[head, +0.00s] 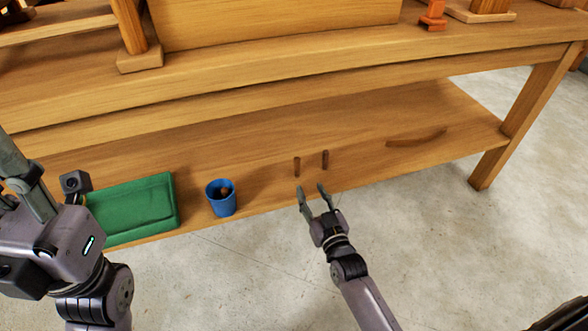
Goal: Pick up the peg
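A blue cup (221,205) with something brown inside stands on the lower shelf (250,150), left of the pegs. A green tray (150,210) lies farther left. A curved brown wooden piece (416,139) lies to the right. The bench top (250,60) overhangs behind; a leg (525,120) stands at right.

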